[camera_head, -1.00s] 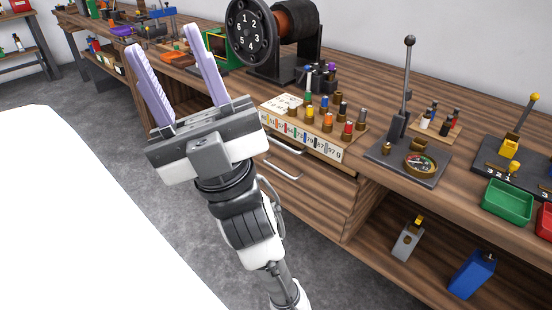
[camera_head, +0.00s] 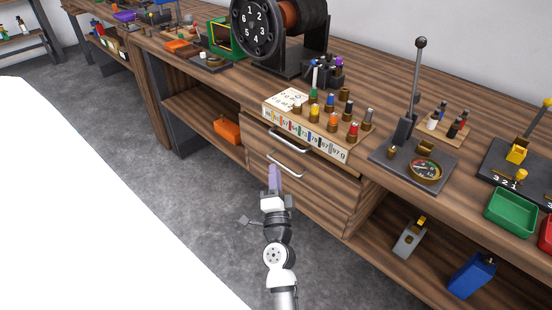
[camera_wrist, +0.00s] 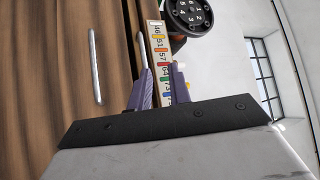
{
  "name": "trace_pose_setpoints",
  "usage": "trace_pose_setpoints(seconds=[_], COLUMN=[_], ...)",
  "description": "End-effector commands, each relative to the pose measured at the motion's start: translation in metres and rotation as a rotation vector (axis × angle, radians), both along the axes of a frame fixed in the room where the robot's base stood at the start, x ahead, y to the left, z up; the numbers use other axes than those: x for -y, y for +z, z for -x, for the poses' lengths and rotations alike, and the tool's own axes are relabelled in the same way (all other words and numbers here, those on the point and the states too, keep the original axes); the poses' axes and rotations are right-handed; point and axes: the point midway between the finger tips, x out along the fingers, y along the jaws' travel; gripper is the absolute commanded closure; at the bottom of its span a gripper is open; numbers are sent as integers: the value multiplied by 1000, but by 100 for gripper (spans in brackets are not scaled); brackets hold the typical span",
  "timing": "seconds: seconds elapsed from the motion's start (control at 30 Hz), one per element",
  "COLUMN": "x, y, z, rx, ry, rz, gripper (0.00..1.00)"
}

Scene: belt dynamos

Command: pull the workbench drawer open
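The workbench has two drawer fronts, both shut. The upper drawer (camera_head: 270,137) has a silver bar handle (camera_head: 291,146), and the lower drawer (camera_head: 315,198) has a silver bar handle (camera_head: 288,172). My gripper (camera_head: 274,170) has purple fingers and is in front of the drawers, its tips near the left end of the lower handle in the picture. In the wrist view my gripper (camera_wrist: 163,75) is open and empty. There the upper handle (camera_wrist: 140,48) is just beyond the left finger, and the lower handle (camera_wrist: 96,65) is farther left. Contact is not visible.
A numbered strip with coloured pegs (camera_head: 308,131) stands on the bench edge above the drawers. A dial machine (camera_head: 253,28) and a lever with a gauge (camera_head: 412,160) stand beside it. An orange box (camera_head: 228,130) is on the left shelf. Grey floor is clear in front.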

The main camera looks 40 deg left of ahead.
Motion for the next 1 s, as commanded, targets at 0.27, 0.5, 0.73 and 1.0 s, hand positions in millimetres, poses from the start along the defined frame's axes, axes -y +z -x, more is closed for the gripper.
trace_pose_setpoints(seconds=[0.27,0.5,0.73,1.0], x=[33,15,-14,-43], y=[-100,-94,-89,-84], z=[-7,-27,-60,-93], rx=[-273,-274,-271,-272], ry=[0,1,-1,0], rz=[2,-2,-1,-1], gripper=[80,80,80,80])
